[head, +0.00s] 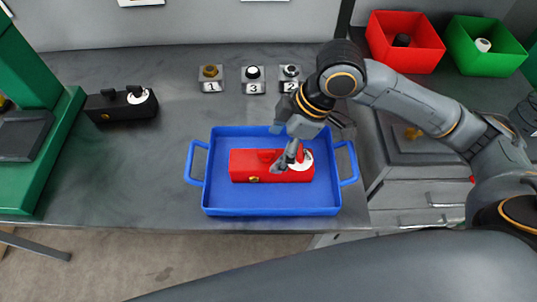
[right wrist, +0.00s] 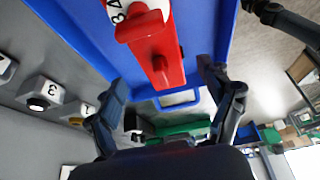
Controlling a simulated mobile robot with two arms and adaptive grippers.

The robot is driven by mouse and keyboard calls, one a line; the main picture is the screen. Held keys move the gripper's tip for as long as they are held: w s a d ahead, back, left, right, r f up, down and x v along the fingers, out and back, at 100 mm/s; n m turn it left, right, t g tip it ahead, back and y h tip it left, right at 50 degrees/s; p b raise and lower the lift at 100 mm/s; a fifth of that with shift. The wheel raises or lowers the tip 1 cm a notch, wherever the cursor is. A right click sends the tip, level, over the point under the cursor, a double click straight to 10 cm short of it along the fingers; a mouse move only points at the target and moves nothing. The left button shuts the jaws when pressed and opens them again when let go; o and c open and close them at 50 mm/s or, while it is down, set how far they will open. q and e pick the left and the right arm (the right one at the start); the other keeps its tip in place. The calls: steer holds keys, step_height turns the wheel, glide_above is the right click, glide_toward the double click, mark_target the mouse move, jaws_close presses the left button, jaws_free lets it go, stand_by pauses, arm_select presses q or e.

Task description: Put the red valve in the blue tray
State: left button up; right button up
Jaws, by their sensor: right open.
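The red valve (head: 247,166) is a long red block with a white dial at its right end and a red knob. It lies inside the blue tray (head: 272,211), near the middle of its floor. The valve also shows in the right wrist view (right wrist: 158,50), with the tray's blue surface (right wrist: 75,32) around it. My right gripper (head: 297,148) is over the tray at the valve's dial end and hides part of it. Its fingers (right wrist: 167,103) are apart with nothing between them. My left gripper does not show in the head view.
A black valve (head: 122,106) lies at the left on the grey table. Three numbered knobs (head: 254,80) stand behind the tray. A red bin (head: 404,44) and a green bin (head: 484,47) are at the back right.

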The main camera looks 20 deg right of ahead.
steer(key=v, duration=0.5)
steer(key=shift+r, duration=0.1)
stand_by(0.3)
